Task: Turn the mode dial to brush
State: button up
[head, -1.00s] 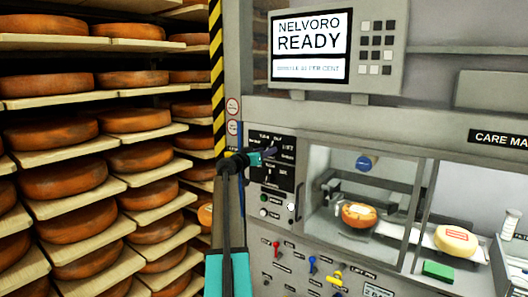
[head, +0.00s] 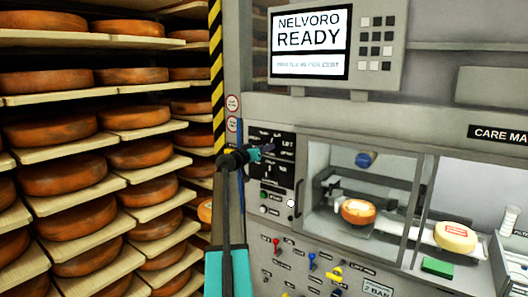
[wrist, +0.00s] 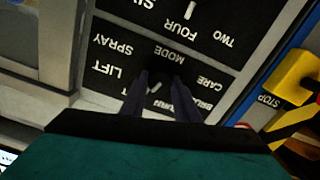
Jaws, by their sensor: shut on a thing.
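The mode dial (wrist: 157,84) is dark with a short white mark, on a black panel (wrist: 115,70) in the wrist view. The word MODE is beside it, with SPRAY, LIFT, CARE and partly hidden words around it. One of these looks like BRUSH (wrist: 209,104). My gripper (wrist: 163,76) is shut on the dial, one dark finger on each side. The fingers hide part of the dial, so I cannot tell which word its mark points to. In the head view my gripper (head: 266,149) is at the black panel and covers the dial.
A yellow stop part (wrist: 292,80) sits beside the panel in the wrist view. In the head view a glass-fronted chamber (head: 318,160) holds an orange cheese wheel (head: 357,211). Shelves of cheese wheels (head: 60,180) stand left. A screen (head: 310,42) reads NELVORO READY.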

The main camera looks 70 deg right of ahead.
jog(key=shift+w+d+n, duration=0.1)
jog(key=shift+d+n, duration=0.05)
jog(key=shift+n, duration=0.15)
jog(key=n+b, duration=0.1)
jog(key=n, duration=0.4)
jog(key=n+b, duration=0.2)
jog(key=n, duration=0.4)
jog(key=n+b, duration=0.2)
jog(key=n, duration=0.3)
jog(key=shift+r+n, duration=0.25)
jog(key=shift+n, duration=0.15)
jog(key=o, duration=1)
jog(key=shift+d+f, duration=0.1)
jog(key=shift+f, duration=0.1)
